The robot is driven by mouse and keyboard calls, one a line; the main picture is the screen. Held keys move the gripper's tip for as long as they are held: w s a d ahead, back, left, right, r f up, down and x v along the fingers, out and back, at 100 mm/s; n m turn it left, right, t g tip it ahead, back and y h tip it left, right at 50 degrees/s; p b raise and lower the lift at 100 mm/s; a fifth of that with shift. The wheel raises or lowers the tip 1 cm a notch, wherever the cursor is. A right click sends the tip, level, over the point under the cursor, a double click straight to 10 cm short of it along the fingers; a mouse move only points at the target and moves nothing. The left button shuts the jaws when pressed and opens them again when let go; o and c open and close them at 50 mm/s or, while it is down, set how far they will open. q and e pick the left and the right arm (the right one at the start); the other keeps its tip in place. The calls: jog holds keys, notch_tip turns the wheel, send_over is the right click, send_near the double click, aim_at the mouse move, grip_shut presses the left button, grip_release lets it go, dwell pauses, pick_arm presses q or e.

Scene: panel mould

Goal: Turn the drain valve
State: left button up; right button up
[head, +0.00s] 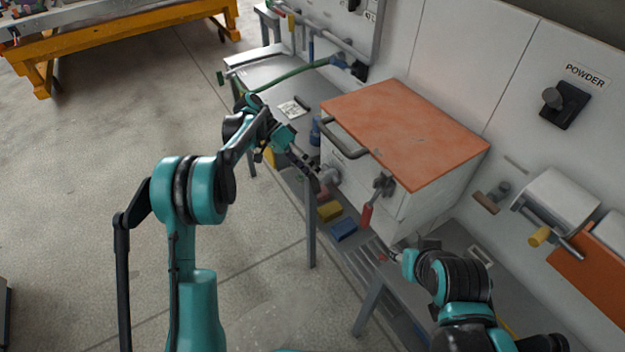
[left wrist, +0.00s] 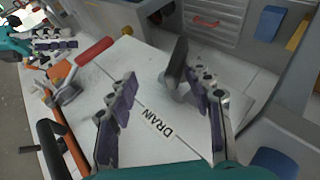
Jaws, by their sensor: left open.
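The drain valve (left wrist: 177,66) shows in the left wrist view as a dark grey handle on a white panel, above the printed word DRAIN (left wrist: 157,123). My left gripper (left wrist: 160,70) is open, with one finger on each side of the handle's area. The handle is close to the right finger; I cannot tell if they touch. In the head view my left gripper (head: 312,172) is at the front of the white cabinet (head: 420,207), partly covering the valve there. My right gripper (head: 392,253) is low at the cabinet's right; its jaws are too small to read.
A dark bar handle (head: 345,142) runs along the edge below the orange top (head: 405,130). Yellow (head: 329,210) and blue (head: 343,229) bins sit below. Open floor lies left.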

aim_at(313, 177)
pick_arm(q)
jog(key=r, duration=0.6)
jog(key=shift+s+d+r, duration=0.2)
jog(key=shift+s+r, duration=0.05)
jog(key=shift+s, duration=0.1)
jog(key=shift+w, duration=0.1)
jog(key=shift+a+f, duration=0.1)
